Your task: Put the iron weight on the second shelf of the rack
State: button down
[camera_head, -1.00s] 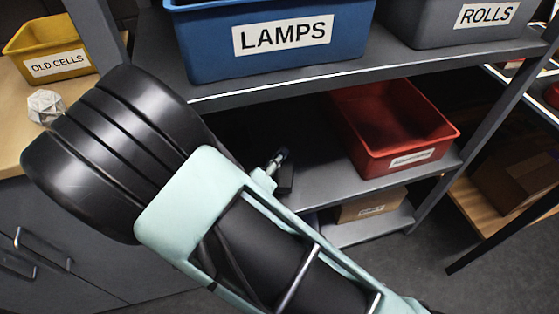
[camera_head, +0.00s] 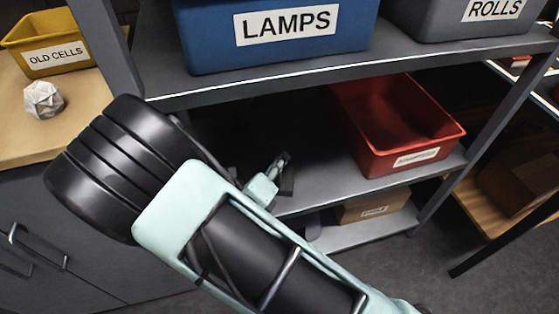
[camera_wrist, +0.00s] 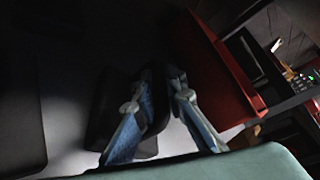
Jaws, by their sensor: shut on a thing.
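My gripper (camera_wrist: 163,88) is shut on a dark, blocky thing, which I take to be the iron weight (camera_wrist: 102,118); the dim light hides its full outline. In the head view the dark weight (camera_head: 288,184) shows beside the light fingers, over the middle shelf and left of the red bin. My arm covers much of the gripper there. The rack (camera_head: 118,50) is dark grey, and its middle shelf (camera_head: 325,187) has bare room left of the red bin. I cannot tell whether the weight touches the shelf.
A red bin (camera_head: 385,160) stands on the middle shelf. A blue LAMPS bin (camera_head: 215,55) and a grey ROLLS bin (camera_head: 440,25) stand on the shelf above. A cardboard box (camera_head: 362,207) is on the lowest shelf. A yellow OLD CELLS bin (camera_head: 25,60) and a pale faceted object (camera_head: 42,99) are on the counter.

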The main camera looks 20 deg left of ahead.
jog(key=c, duration=2.3)
grip_release()
jog(key=o, duration=0.3)
jog(key=shift+r, duration=0.15)
jog(key=p+v, duration=0.3)
jog(key=v, duration=0.9)
